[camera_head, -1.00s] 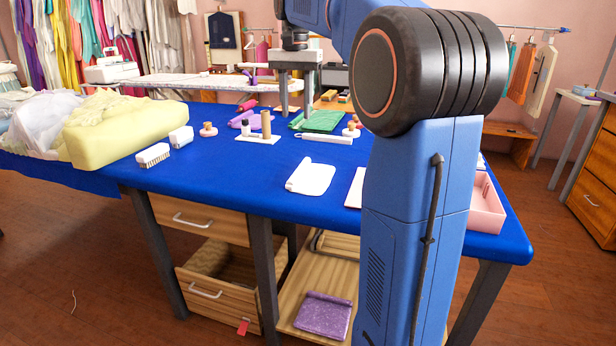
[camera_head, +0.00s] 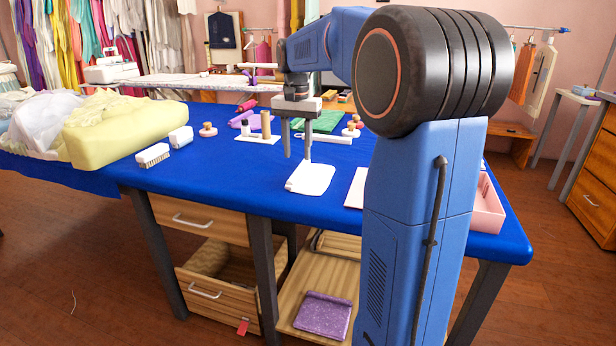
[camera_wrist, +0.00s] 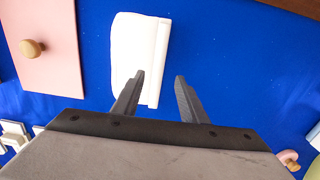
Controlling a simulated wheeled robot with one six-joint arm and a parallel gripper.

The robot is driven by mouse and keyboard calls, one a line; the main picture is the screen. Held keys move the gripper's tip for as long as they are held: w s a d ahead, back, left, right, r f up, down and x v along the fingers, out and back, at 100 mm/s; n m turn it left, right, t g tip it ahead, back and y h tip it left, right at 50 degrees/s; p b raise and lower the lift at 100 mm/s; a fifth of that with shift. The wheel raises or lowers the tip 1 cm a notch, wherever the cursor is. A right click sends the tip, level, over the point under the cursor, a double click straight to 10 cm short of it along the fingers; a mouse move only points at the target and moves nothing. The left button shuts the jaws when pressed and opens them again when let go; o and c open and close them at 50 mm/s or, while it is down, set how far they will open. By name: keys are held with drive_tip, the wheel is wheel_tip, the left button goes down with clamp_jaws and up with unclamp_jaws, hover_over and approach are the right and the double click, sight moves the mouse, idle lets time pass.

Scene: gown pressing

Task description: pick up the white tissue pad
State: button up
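The white tissue pad (camera_head: 311,180) lies flat on the blue table, with a raised strip along one edge. It also shows in the wrist view (camera_wrist: 138,55). My gripper (camera_head: 297,158) points down over the far part of the pad, with its fingers apart and nothing between them. In the wrist view my gripper (camera_wrist: 161,78) is open, its left fingertip near the strip edge and its right fingertip over bare blue cloth. I cannot tell how high the fingertips are above the pad.
A pink board with a wooden knob (camera_wrist: 45,45) lies beside the pad in the wrist view. A pink tray (camera_head: 487,205) stands at the table's right end. Blue cloth (camera_head: 225,175) left of the pad is clear.

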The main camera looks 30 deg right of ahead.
sight(299, 168)
drive_tip(key=f, duration=0.5)
drive_tip(key=shift+s+d, duration=0.1)
drive_tip(key=shift+d, duration=0.1)
clamp_jaws()
